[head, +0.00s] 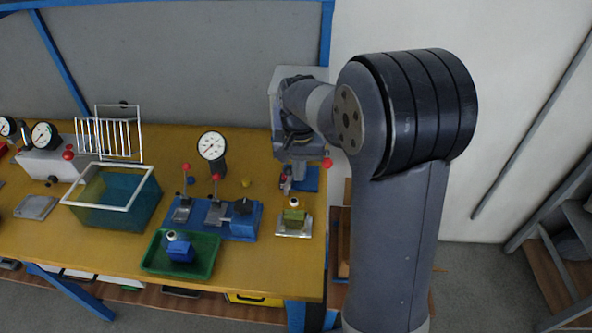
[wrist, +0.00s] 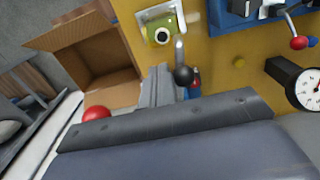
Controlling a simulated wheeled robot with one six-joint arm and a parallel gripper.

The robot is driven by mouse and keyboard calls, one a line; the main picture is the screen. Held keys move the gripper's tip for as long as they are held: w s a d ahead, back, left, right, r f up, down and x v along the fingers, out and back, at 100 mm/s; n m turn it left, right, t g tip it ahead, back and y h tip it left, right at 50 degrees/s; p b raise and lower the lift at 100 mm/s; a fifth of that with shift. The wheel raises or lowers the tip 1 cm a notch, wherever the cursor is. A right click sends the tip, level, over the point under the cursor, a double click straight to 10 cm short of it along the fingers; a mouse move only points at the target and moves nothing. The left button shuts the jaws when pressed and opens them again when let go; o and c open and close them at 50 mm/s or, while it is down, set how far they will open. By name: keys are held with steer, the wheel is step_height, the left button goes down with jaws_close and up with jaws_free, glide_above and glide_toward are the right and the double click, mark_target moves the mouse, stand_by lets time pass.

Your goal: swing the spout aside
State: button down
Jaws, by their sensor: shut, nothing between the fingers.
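I cannot pick out the spout with certainty. A stand with a blue base (head: 308,179) and a red ball knob (head: 327,163) is at the table's right end, right by my gripper. In the wrist view the red knob (wrist: 97,113) shows at the left, partly behind a dark grey bar. A metal rod with a black ball (wrist: 183,75) shows near the middle. My gripper (head: 290,146) is over the back right of the table, shut with nothing held. Its fingertips are hard to make out, and I cannot tell whether they touch the stand.
A metal plate with a green block (head: 294,217) lies in front of the stand. To the left are a blue fixture (head: 240,222) with red-knobbed levers, a gauge (head: 212,147), a green tray (head: 150,262) with a blue block, and a teal bin (head: 115,212). A cardboard box (wrist: 95,60) stands beyond the table edge.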

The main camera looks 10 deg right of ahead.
mark_target(286, 168)
steer(key=shift+a, duration=0.25)
steer(key=shift+w+a, duration=0.15)
steer(key=shift+a, duration=0.2)
steer(key=shift+a+p, duration=0.1)
steer(key=shift+p, duration=0.25)
steer(key=shift+w+a, duration=0.15)
steer(key=shift+a, duration=0.2)
steer(key=shift+w+a+p, duration=0.2)
steer(key=shift+a+p, duration=0.05)
steer(key=shift+p, duration=0.05)
steer(key=shift+w+a, duration=0.1)
steer(key=shift+a, duration=0.05)
stand_by(0.3)
